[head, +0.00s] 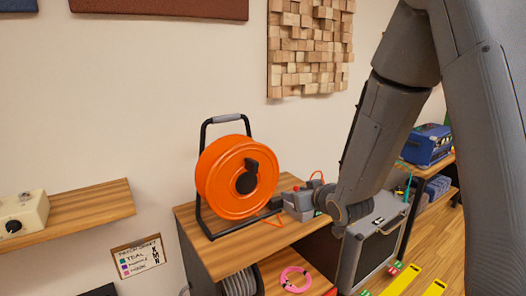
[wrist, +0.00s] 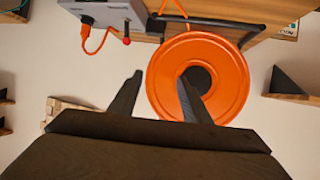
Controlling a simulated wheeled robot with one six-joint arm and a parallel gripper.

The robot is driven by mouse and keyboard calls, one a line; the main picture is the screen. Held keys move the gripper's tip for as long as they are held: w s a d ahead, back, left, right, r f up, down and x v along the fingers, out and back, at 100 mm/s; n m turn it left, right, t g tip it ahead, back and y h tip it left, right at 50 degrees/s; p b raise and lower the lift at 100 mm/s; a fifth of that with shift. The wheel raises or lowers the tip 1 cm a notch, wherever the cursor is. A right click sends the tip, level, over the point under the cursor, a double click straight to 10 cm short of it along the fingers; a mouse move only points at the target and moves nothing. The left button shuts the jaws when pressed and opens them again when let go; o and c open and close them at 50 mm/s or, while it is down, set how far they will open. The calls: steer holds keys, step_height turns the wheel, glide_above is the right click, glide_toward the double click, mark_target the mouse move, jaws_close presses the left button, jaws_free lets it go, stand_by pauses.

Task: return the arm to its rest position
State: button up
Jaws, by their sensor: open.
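My arm (head: 378,125) reaches down from the upper right in the head view, its end low beside the orange cable reel (head: 238,178) on the wooden bench. The fingertips cannot be made out there. In the wrist view, my gripper (wrist: 160,80) is open, with two dark fingers spread apart and nothing between them. The orange cable reel also shows in the wrist view (wrist: 222,60), upside down. The right finger overlaps its disc in the picture; I cannot tell how far apart they are.
A grey box (head: 300,202) with a red-tipped part stands on the bench (head: 225,255), right of the reel. A wooden shelf (head: 90,208) holds a beige box at left. A grey case (head: 378,235) stands below my arm. A blue unit (head: 428,147) sits at right.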

steer(key=s+d+f+m+g+h, duration=0.1)
steer(key=s+d+f+g+h, duration=0.2)
steer(key=s, duration=0.4)
steer(key=s+d+f+m+g+h, duration=0.1)
steer(key=s+d+f+m+g, duration=0.15)
steer(key=s+d, duration=0.3)
steer(key=s+g, duration=0.5)
steer(key=s, duration=1)
steer(key=shift+s+r+m+g, duration=0.15)
steer(key=shift+s+m+g, duration=0.2)
steer(key=shift+m, duration=0.1)
steer(key=shift+d, duration=0.1)
steer(key=shift+c, duration=0.2)
